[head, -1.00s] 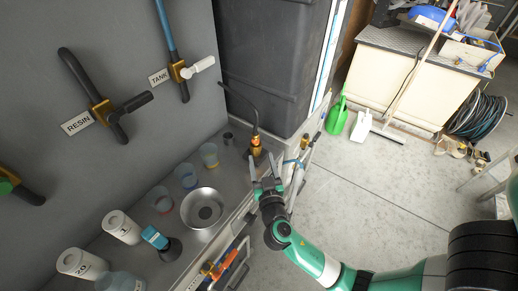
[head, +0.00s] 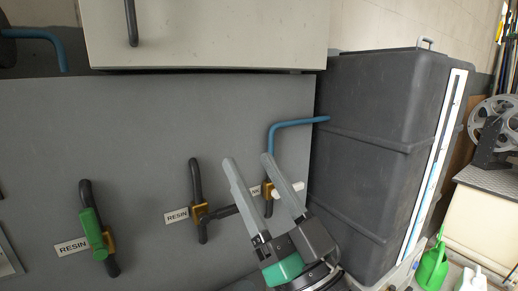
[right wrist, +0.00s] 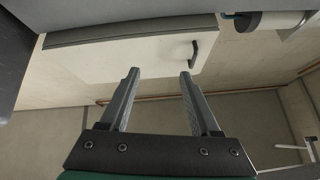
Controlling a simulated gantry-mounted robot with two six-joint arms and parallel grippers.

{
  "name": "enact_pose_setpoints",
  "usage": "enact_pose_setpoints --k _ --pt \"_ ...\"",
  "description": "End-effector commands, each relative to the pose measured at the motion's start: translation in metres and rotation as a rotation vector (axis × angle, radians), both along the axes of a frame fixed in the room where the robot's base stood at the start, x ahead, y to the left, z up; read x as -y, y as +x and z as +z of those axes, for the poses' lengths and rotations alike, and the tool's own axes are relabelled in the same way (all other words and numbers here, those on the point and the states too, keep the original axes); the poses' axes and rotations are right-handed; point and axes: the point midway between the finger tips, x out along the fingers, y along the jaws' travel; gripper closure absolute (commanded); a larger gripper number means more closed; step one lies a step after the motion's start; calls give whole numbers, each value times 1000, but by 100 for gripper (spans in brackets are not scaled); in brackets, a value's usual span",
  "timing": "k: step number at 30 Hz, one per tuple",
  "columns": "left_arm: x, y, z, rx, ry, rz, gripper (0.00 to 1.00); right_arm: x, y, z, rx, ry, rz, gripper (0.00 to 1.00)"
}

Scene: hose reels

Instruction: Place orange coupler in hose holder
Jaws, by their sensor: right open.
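My right gripper (head: 248,158) is open and raised in front of the grey panel, its fingers pointing up with nothing visible between them. In the right wrist view its two fingers (right wrist: 159,73) are spread apart and empty. No orange coupler shows in either current view, and I cannot pick out a hose holder. My left gripper is not in view.
The grey panel (head: 130,130) carries valves labelled RESIN, one with a green handle (head: 92,230). A blue pipe (head: 292,123) runs to the dark grey bin (head: 375,130) at right. A pale cabinet (head: 205,35) hangs above. A green watering can (head: 432,268) stands lower right.

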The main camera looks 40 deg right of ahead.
Motion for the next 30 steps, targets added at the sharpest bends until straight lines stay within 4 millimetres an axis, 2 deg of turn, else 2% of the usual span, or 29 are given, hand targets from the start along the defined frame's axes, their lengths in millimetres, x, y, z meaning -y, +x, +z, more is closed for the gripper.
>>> enact_pose_setpoints --k 1,3,6,8,12,13,19,30 --pt "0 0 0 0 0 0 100 -15 -19 28 74 -42 39 37" --pt "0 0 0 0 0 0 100 -31 -37 51 141 -92 76 37" --pt "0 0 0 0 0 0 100 -41 -51 65 185 -127 98 37" --pt "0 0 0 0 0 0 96 -42 -52 66 190 -132 100 37" --pt "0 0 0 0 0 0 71 -42 -51 65 187 -132 99 37" --pt "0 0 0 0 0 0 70 -42 -51 65 187 -132 99 37" --pt "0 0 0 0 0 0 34 -42 -51 65 185 -130 98 37" --pt "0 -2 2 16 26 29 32 -41 -50 65 184 -130 99 37"
